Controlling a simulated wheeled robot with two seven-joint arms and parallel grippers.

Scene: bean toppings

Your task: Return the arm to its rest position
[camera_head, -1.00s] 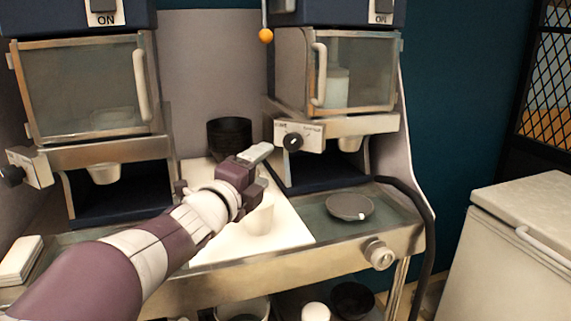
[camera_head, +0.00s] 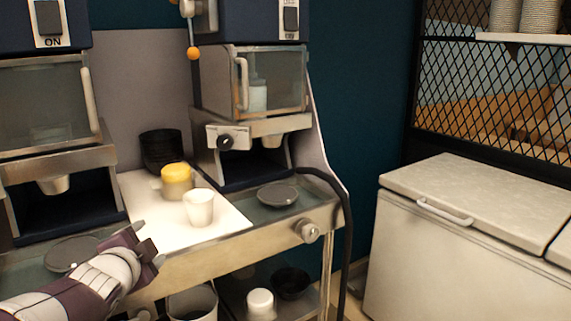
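My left arm comes in at the bottom left, purple and white. My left gripper (camera_head: 150,247) is in front of the counter's left part, low and near its front edge. Its two fingers stand apart with nothing visible between them. A white cup (camera_head: 199,208) stands upright on the white board (camera_head: 150,222), to the right of the gripper and apart from it. A container with a yellow top (camera_head: 176,178) stands just behind the cup. My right gripper is not in view.
Two dispensing machines stand behind the counter, the right one with a glass door (camera_head: 275,82). Stacked black bowls (camera_head: 162,150) are at the back. A dark round plate (camera_head: 278,195) lies at the right. A white chest freezer (camera_head: 440,260) stands further right. Containers sit on a lower shelf.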

